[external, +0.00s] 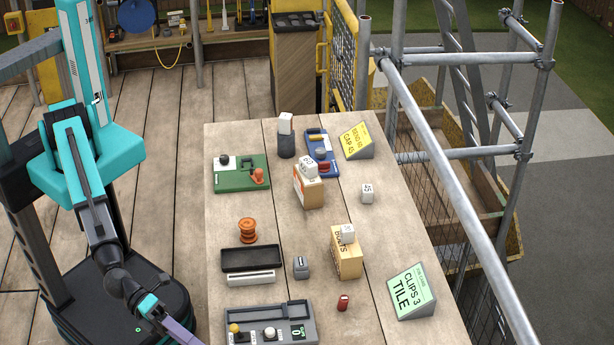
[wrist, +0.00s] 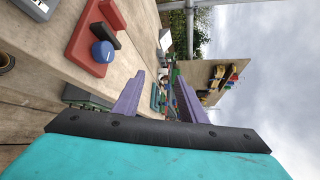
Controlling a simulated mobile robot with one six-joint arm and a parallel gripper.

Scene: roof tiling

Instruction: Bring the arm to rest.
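My arm reaches down beside the left edge of the wooden table (external: 230,215) in the external view. My gripper (external: 182,330) is at the bottom of that view, left of the grey control box, with a purple finger showing. In the wrist view my gripper (wrist: 160,88) has its two purple fingers apart, with nothing held between them. The wrist view is tilted on its side, with the tabletop at the left and sky at the right.
The table holds a grey control box (external: 271,326), black tray (external: 251,259), orange spool (external: 247,230), green board (external: 240,173), cartons (external: 346,255) and a green sign (external: 412,291). Scaffold tubes (external: 440,155) run along its right side. Deck floor (external: 165,200) is clear left of the table.

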